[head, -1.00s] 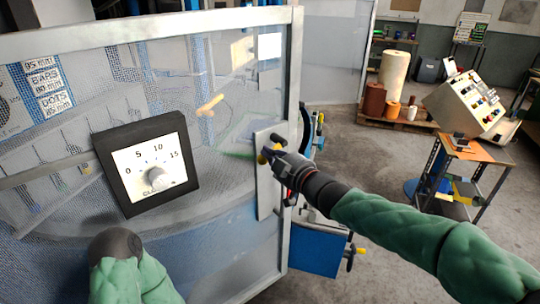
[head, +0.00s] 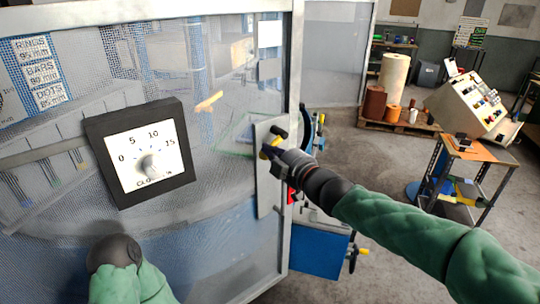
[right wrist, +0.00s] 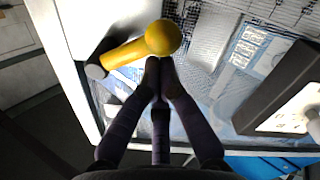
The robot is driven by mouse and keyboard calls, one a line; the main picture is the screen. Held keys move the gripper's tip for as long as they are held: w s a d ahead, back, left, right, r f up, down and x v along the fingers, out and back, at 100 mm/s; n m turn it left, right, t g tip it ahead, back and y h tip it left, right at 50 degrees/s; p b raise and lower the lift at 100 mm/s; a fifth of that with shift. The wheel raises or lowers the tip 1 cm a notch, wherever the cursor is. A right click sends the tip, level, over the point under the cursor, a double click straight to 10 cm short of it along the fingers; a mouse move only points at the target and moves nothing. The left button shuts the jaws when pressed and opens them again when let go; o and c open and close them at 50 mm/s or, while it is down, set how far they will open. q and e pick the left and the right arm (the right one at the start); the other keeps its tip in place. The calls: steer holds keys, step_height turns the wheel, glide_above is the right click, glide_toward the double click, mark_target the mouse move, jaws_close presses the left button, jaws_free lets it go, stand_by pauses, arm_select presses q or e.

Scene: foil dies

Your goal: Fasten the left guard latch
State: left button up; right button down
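The guard latch (head: 267,153) is on a pale plate (head: 265,190) near the upright edge of the mesh guard (head: 225,195).
A black-framed dial (head: 142,152) sits on the guard left of the latch. Blue machine parts (head: 320,253) show beyond the guard's edge.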

arm_select(q)
step_height(320, 180, down, 11)
steer(key=b, duration=0.9)
steer(key=shift+r+b, duration=0.2)
steer(key=shift+b, duration=0.15)
arm_select(e)
steer(key=shift+w+d+f+n+t, duration=0.1)
steer(key=shift+w+d+f+n, duration=0.5)
steer(key=shift+n, duration=1.1)
steer(key=shift+w+d+f+n+t, duration=0.1)
steer(key=shift+d+f+n, duration=0.25)
steer(key=shift+f+n, duration=1)
steer(key=shift+w+d+f+n+t, duration=0.1)
steer(key=shift+w+d+f+n, duration=0.3)
steer(key=shift+n, duration=1.65)
steer(key=shift+d, duration=0.1)
